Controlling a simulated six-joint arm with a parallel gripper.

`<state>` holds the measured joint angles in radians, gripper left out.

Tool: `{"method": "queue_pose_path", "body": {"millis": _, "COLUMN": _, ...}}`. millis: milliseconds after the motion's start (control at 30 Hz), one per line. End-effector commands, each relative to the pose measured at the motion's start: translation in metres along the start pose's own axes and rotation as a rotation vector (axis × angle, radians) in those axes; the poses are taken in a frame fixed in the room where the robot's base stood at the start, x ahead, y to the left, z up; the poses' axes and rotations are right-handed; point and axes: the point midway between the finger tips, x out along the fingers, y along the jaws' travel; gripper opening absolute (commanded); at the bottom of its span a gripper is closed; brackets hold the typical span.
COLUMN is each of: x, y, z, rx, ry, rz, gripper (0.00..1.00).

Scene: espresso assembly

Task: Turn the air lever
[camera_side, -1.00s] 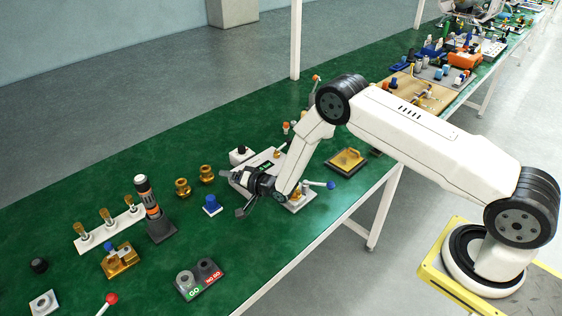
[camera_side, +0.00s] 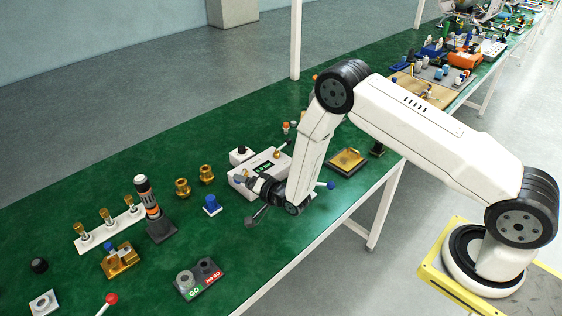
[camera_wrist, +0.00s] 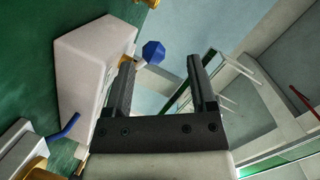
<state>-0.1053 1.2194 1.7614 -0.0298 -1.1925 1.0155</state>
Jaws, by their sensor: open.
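A lever with a blue end (camera_side: 330,185) sticks out beside my wrist, near the white box with a dark display (camera_side: 262,168). My gripper (camera_side: 244,200) is at the front of that box, low over the green table. In the wrist view my gripper (camera_wrist: 161,70) is open, with nothing between its fingers. A blue faceted knob on a brass stem (camera_wrist: 153,52) shows just beyond the left fingertip. A blue bar (camera_wrist: 65,128) shows at lower left, on a white block. I cannot tell which of these blue parts is the air lever. My wrist hides part of the box's fittings.
A blue-topped block (camera_side: 211,205) and brass fittings (camera_side: 182,187) stand left of the gripper. A dark stand (camera_side: 160,228) is farther left. A gold-topped plate (camera_side: 347,159) lies to the right. The table's front edge (camera_side: 330,227) is close by.

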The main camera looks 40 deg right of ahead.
Motion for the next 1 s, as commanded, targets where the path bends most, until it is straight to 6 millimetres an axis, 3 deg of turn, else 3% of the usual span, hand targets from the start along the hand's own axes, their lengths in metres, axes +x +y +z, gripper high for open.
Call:
{"method": "queue_pose_path", "body": {"millis": 100, "x": -0.013, "y": -0.002, "z": -0.002, "rx": -0.003, "ry": -0.001, "rz": 0.002, "gripper": 0.72}}
{"method": "queue_pose_path", "body": {"millis": 467, "x": -0.020, "y": -0.017, "z": -0.020, "rx": -0.115, "ry": -0.060, "rz": 0.114, "gripper": 0.72}}
{"method": "queue_pose_path", "body": {"millis": 1000, "x": -0.048, "y": -0.035, "z": -0.043, "rx": -0.271, "ry": -0.174, "rz": 0.265, "gripper": 0.72}}
